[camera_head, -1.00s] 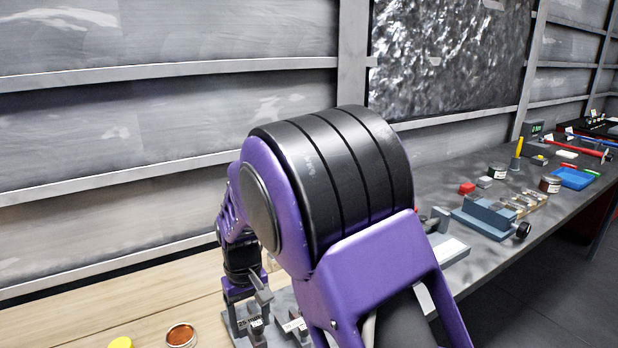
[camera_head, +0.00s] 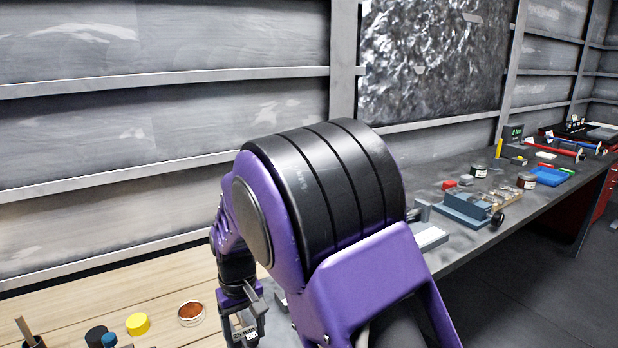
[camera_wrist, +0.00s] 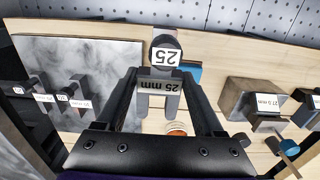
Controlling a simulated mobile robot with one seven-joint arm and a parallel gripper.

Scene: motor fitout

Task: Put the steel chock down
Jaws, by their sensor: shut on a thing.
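The steel chock (camera_wrist: 158,88) is a grey block with a "25 mm" label, held between the two fingers of my gripper (camera_wrist: 165,105) in the wrist view. A dark round end with a "25" label (camera_wrist: 166,56) shows just beyond it; I cannot tell whether it is part of the chock. In the head view my gripper (camera_head: 243,308) points down at the lower left, with the chock's label (camera_head: 244,333) low between its fingers. My own arm hides much of the bench there. Whether the chock touches the surface below is not clear.
The wooden bench top (camera_head: 150,280) carries an open orange tin (camera_head: 191,313) and a yellow lid (camera_head: 138,324). In the wrist view a grey plate (camera_wrist: 85,62) with labelled pieces lies left, and labelled blocks (camera_wrist: 250,100) stand right.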

